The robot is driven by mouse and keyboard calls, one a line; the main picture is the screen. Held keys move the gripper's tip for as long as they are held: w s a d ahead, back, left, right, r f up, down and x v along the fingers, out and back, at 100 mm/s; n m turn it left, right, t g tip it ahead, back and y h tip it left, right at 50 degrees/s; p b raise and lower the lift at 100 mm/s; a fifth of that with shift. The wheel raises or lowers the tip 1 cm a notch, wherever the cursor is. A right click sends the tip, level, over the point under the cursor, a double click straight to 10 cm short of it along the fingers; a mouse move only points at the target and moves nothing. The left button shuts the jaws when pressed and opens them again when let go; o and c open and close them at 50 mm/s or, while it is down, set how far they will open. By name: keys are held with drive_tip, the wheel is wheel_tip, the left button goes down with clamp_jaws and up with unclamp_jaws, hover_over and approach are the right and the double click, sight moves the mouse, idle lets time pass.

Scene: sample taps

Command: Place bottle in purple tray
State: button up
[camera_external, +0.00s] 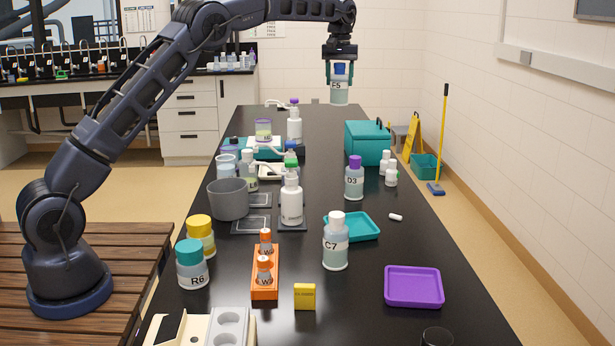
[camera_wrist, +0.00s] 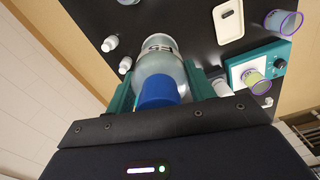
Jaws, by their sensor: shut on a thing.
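A clear bottle with a blue cap (camera_external: 340,92) and a label that seems to read E5 hangs in my gripper (camera_external: 340,72), upright and high above the far end of the black bench. In the wrist view the bottle (camera_wrist: 160,62) sits between the two teal fingers of my gripper (camera_wrist: 163,88), its blue cap toward the camera. The purple tray (camera_external: 414,288) lies empty at the near right of the bench, far from my gripper.
The black bench (camera_external: 370,310) is crowded. Bottle C7 (camera_external: 336,245) and a teal tray (camera_external: 358,229) stand left of and behind the purple tray. Bottle D3 (camera_external: 354,182) and a teal box (camera_external: 368,142) are farther back. An orange rack (camera_external: 265,285) stands at the near left.

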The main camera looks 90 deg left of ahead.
drive_tip(key=shift+r, duration=0.35)
drive_tip(key=shift+w+d, duration=0.15)
drive_tip(key=shift+d, duration=0.05)
drive_tip(key=w+d+f+m, duration=0.1)
drive_tip(key=w+d, duration=0.3)
drive_tip(key=d, duration=0.6)
drive_tip(key=w+d+f+m, duration=0.1)
drive_tip(key=w+d, duration=0.3)
drive_tip(key=d, duration=0.6)
drive_tip(key=w+d+f+m, duration=0.1)
drive_tip(key=w+d, duration=0.3)
drive_tip(key=d, duration=0.6)
drive_tip(key=s+d+f+m, duration=0.1)
drive_tip(key=d+f+m, duration=0.15)
drive_tip(key=d, duration=1.35)
drive_tip(key=s+d+f+m, duration=0.1)
drive_tip(key=d+f, duration=0.2)
drive_tip(key=d, duration=1.3)
drive_tip(key=f, duration=1.8)
drive_tip(key=shift+s+a+f, duration=0.1)
drive_tip(key=shift+a+f, duration=0.1)
drive_tip(key=shift+f, duration=0.2)
drive_tip(key=shift+f, duration=0.15)
